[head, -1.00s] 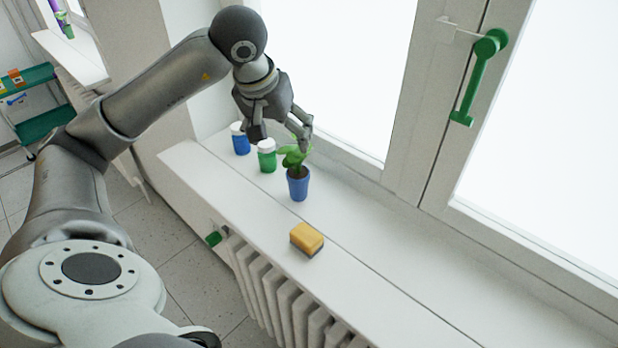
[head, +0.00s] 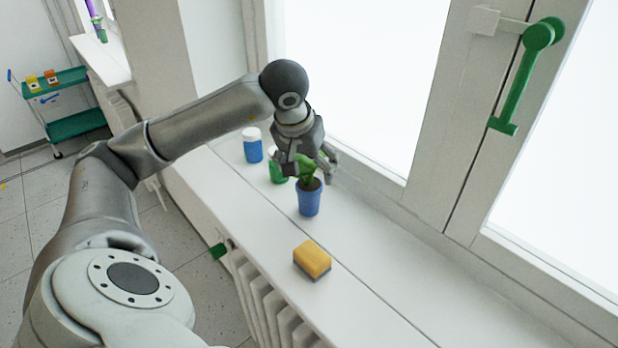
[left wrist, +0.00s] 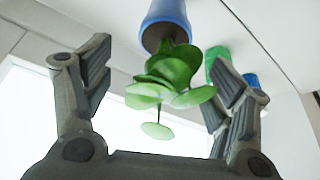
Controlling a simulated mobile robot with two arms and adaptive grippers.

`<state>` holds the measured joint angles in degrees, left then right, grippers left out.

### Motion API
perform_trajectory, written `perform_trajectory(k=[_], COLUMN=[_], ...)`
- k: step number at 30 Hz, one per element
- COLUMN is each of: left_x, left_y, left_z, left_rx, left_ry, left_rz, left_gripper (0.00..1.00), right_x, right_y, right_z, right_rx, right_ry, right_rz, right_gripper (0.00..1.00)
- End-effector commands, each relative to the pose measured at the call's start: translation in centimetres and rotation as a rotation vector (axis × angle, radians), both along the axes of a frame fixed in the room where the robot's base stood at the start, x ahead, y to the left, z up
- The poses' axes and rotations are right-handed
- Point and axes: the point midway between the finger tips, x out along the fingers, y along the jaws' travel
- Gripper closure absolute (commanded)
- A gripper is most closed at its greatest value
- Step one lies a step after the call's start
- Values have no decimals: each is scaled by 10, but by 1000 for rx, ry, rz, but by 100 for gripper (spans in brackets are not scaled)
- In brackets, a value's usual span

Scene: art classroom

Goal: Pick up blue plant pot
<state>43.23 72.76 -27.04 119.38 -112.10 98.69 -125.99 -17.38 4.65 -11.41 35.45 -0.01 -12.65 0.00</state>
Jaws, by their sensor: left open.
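The blue plant pot (head: 309,201) stands upright on the white windowsill, with a green leafy plant (head: 307,168) in it. My left gripper (head: 306,168) is open and points down over the pot, its fingers around the height of the leaves. In the left wrist view the pot (left wrist: 166,14) is at the top centre, with the plant (left wrist: 168,78) between the two spread fingers of my gripper (left wrist: 165,88). The pot appears beyond the fingertips, and nothing is held. My right gripper is not in view.
A green jar (head: 277,178) and a blue jar with a white lid (head: 252,146) stand behind the pot on the sill. A yellow sponge (head: 312,258) lies in front. The window frame (head: 420,150) borders the sill at right; a radiator (head: 262,295) is below.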

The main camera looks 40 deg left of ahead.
Motion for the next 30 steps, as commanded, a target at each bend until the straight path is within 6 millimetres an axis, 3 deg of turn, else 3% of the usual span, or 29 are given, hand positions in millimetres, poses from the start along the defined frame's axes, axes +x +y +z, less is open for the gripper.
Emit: perform_trajectory(k=[5, 15, 23, 30], left_x=[4, 21, 23, 23], left_y=[2, 12, 13, 13], left_z=[-10, -48, -52, -52], left_rx=[0, -2, 0, 0], left_ry=[2, 3, 0, 0], left_rz=[-1, -1, -1, -1], left_gripper=[21, 21, 21, 50], right_x=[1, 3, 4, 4], right_y=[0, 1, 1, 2], right_z=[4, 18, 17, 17], right_rx=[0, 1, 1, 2], right_ry=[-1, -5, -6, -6], right_rz=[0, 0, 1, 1], right_gripper=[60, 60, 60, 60])
